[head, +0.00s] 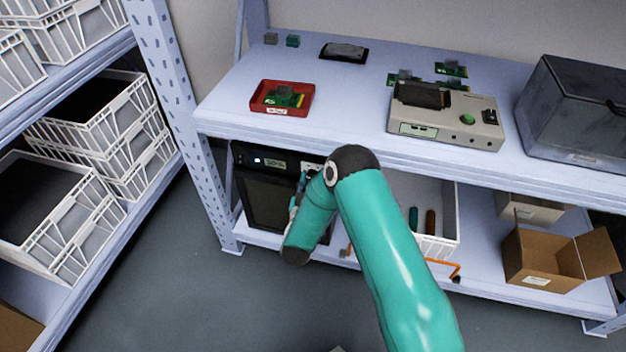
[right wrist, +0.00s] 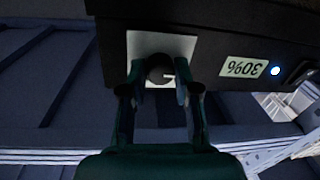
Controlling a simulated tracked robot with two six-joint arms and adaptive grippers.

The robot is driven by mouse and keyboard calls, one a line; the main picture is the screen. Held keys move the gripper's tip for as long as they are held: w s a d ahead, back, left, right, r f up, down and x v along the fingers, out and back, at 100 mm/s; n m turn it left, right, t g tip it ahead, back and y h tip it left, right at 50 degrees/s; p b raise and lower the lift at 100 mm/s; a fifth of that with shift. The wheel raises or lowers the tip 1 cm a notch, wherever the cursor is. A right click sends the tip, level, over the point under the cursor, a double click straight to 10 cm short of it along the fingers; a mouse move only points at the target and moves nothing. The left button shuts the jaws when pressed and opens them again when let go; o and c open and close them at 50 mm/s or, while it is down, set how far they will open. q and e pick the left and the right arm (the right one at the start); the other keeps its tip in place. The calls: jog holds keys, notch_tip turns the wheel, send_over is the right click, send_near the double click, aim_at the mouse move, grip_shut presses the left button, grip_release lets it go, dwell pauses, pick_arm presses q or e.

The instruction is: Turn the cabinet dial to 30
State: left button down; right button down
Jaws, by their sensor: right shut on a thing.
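The dark cabinet (head: 268,204) stands on the lower shelf, with a control strip along its top edge. Its display (right wrist: 243,67) appears upside down in the right wrist view and reads 30%; it also shows in the head view (head: 275,162). The black round dial (right wrist: 160,68) sits on a pale plate in the right wrist view. My right gripper (right wrist: 160,88) is shut on the dial, one finger on each side. In the head view my right gripper (head: 304,180) is partly hidden by my teal arm, which also covers the dial. My left gripper is not in view.
A blue-white light (right wrist: 275,71) glows beside the display. The upper shelf board (head: 340,142) runs just above the cabinet. To the right on the lower shelf are a white crate (head: 448,215) and an open cardboard box (head: 540,262). Grey crates fill the left rack.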

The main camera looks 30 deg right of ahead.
jog(key=c, duration=0.8)
grip_release()
jog(key=shift+c, duration=0.2)
jog(key=v, duration=1.2)
jog(key=shift+f, duration=0.1)
